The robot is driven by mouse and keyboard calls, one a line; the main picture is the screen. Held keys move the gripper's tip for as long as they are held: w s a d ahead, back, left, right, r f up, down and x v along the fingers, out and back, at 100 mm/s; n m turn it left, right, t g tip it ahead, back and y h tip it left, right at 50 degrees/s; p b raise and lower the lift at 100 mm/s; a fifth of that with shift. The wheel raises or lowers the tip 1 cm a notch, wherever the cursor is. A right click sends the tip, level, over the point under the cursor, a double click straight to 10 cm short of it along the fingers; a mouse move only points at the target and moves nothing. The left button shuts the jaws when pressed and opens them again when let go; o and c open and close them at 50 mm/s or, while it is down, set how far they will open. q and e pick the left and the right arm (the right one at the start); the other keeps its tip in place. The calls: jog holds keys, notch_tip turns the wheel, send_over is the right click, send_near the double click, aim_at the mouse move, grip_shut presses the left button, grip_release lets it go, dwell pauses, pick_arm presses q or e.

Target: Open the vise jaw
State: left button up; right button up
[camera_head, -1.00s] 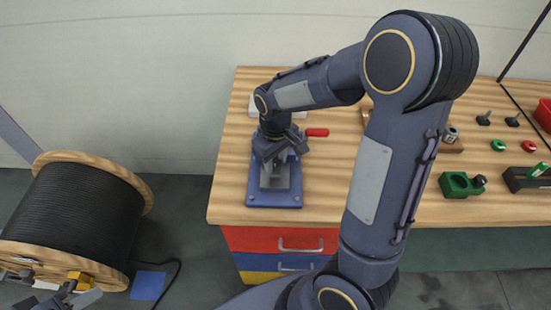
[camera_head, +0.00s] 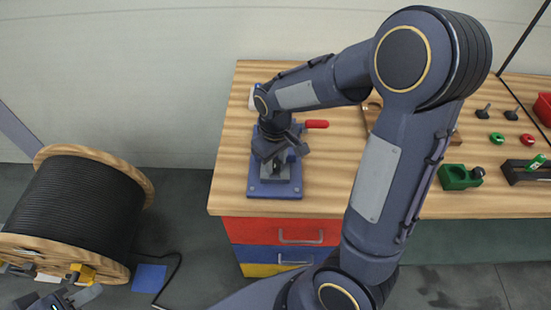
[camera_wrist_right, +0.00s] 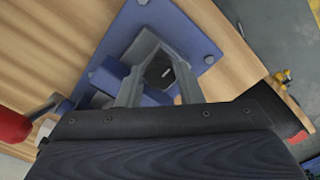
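The vise has a blue base plate (camera_head: 275,190), also seen in the right wrist view (camera_wrist_right: 190,32), and grey jaw parts partly hidden by my arm. Its handle has a red grip (camera_head: 316,124), which shows at the left edge of the right wrist view (camera_wrist_right: 12,125). My right gripper (camera_head: 277,163) points down over the vise. In the right wrist view its two fingers (camera_wrist_right: 158,80) stand apart, with a grey vise part and a dark opening between and beyond them. I cannot tell whether they touch it. My left gripper (camera_head: 72,292) is low at the left, partly cut off, its fingers unclear.
A wooden workbench (camera_head: 228,180) carries the vise, a green block (camera_head: 458,177) and a black holder (camera_head: 520,176). A red bin (camera_head: 543,108) stands at the right edge. A large cable reel (camera_head: 75,212) stands on the floor at left. My right arm hides the bench middle.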

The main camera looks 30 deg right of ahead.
aim_at(276, 164)
jog(key=o, duration=0.3)
jog(key=shift+s, duration=0.1)
jog(key=shift+r, duration=0.1)
notch_tip(276, 164, up, 8)
jog(key=shift+f, duration=0.2)
dwell(0.4)
jog(key=s+a+r+m+t+y, duration=0.1)
jog(key=s+a+m+t+y, duration=0.1)
jog(key=s, duration=0.6)
jog(key=s+a+r+m+t+y, duration=0.1)
jog(key=s+r+m+t, duration=0.1)
jog(key=s, duration=0.5)
jog(key=shift+s+a+t+y, duration=0.4)
jog(key=shift+t, duration=0.4)
